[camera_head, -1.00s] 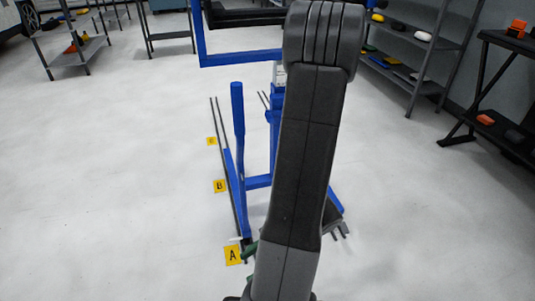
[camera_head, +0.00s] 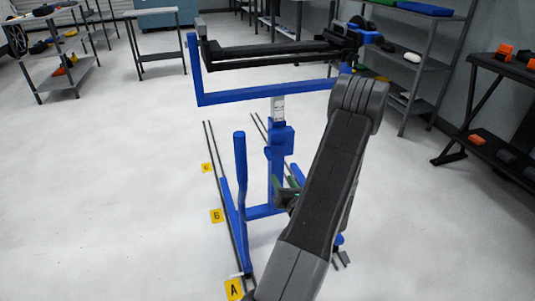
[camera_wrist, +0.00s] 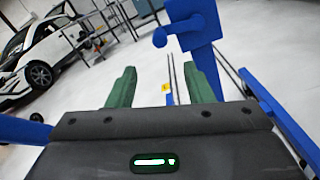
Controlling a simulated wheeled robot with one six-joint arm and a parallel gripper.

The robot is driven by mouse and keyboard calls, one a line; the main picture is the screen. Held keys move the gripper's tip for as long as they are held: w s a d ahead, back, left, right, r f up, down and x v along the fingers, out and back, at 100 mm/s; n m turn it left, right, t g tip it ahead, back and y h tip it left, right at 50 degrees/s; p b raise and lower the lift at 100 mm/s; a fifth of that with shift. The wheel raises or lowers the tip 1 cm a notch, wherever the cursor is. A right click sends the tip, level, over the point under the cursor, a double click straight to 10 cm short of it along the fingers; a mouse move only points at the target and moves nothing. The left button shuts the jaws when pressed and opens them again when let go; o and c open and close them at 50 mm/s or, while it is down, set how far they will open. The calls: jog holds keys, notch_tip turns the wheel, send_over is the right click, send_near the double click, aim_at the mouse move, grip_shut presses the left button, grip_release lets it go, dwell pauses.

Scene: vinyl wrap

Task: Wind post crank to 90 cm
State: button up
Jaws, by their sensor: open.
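A blue wheeled stand has an upright post (camera_head: 277,180) with a pale scale strip (camera_head: 278,108) above a blue housing (camera_head: 282,138). In the wrist view the housing (camera_wrist: 192,22) carries a short blue crank arm with a round knob (camera_wrist: 160,38) on its left. The scale's numbers are too small to read. My gripper (camera_wrist: 162,78) has two green fingers spread apart with nothing between them. The knob shows beyond and above the fingertips, apart from them. In the head view my gripper (camera_head: 288,190) is partly hidden by my arm, close to the post.
The post bears a wide blue frame (camera_head: 265,93) with a black roller assembly (camera_head: 280,52). A blue upright handle (camera_head: 241,160) stands at its left. Floor rails run beside yellow markers A (camera_head: 234,289) and B (camera_head: 217,216). Shelves (camera_head: 420,75) stand at right; floor at left is clear.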

aim_at(271, 158)
jog(key=b+x, duration=0.1)
jog(key=x, duration=1.2)
jog(key=shift+w+a+b, duration=0.2)
jog(key=shift+w+b, duration=0.05)
jog(key=shift+b, duration=0.15)
grip_shut()
